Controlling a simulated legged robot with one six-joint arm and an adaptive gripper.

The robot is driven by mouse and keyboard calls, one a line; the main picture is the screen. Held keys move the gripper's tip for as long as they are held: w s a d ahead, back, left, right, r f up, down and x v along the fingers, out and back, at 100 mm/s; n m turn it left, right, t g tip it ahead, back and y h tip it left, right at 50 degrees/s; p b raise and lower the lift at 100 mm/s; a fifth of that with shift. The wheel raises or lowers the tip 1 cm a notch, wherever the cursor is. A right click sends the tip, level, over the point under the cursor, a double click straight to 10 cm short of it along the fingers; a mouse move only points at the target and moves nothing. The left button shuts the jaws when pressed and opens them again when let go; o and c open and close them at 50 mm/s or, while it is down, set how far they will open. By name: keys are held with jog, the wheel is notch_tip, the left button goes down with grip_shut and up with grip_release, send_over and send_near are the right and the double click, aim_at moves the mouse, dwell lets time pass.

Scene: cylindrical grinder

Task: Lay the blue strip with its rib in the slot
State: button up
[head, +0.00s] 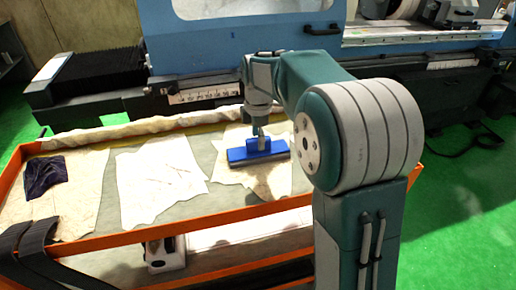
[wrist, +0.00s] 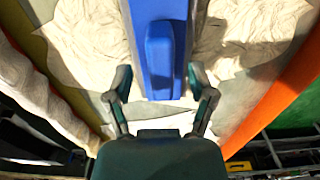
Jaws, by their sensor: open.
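The blue strip (head: 236,156) lies flat on a pale hide on the table, with a raised blue rib (head: 262,146) on its upper side. In the wrist view the strip (wrist: 158,88) runs up from the middle, and its rib (wrist: 160,50) shows as a rounded raised bar. My gripper (head: 259,131) is just above the strip, pointing down. In the wrist view its two fingers (wrist: 160,84) are spread, one on each side of the strip's near end. I cannot tell whether they touch it. I cannot make out a slot in either view.
The orange-rimmed table (head: 130,237) carries several pale hides (head: 160,180) and a dark cloth piece (head: 44,175). A rolled cloth (head: 130,130) lies along its back edge. The blue grinder (head: 230,50) stands behind. A white object (head: 166,254) sits below the front rim.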

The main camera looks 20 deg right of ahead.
jog(key=shift+f, duration=0.6)
grip_shut()
jog(key=shift+r, duration=0.6)
jog(key=d+r, duration=1.1)
jog(key=d, duration=0.3)
jog(key=shift+w+r, duration=0.25)
jog(key=shift+r, duration=0.15)
